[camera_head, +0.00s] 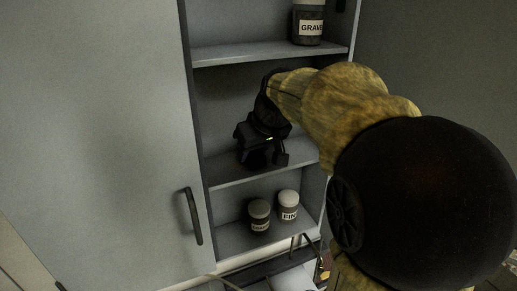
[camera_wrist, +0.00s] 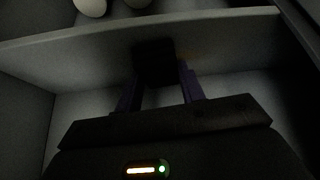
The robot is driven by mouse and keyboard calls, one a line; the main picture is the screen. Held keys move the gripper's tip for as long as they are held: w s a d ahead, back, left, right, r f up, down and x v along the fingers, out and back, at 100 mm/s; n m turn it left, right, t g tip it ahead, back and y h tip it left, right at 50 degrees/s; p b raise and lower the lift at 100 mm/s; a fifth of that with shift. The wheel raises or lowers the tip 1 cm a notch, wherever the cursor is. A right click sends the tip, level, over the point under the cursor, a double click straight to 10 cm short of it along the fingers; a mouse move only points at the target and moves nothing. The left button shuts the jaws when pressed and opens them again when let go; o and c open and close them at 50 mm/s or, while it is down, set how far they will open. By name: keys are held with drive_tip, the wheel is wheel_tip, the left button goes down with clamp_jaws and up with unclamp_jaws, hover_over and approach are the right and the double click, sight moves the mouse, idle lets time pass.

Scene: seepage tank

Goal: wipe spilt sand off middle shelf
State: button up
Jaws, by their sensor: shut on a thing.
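The middle shelf (camera_head: 225,172) is a grey board in the open cabinet; it also shows in the wrist view (camera_wrist: 75,55). My gripper (camera_head: 264,158) reaches in just over this shelf. In the wrist view, my gripper (camera_wrist: 158,80) is shut on a dark block (camera_wrist: 154,60), which lies against or just above the shelf; contact is hard to tell. A faint tan patch (camera_wrist: 188,56), which looks like sand, shows just right of the block. My gripper hides part of the shelf in the head view.
A gravel jar (camera_head: 308,27) stands on the upper shelf (camera_head: 240,56). A cabinet door with a dark handle (camera_head: 193,216) is at left. The side walls are close.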

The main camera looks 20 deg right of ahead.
drive_tip(key=shift+a+f, duration=0.1)
drive_tip(key=shift+a, duration=1.75)
drive_tip(key=shift+a, duration=1.75)
drive_tip(key=shift+p, duration=0.3)
drive_tip(key=shift+r+p, duration=2.5)
drive_tip(key=shift+r, duration=0.55)
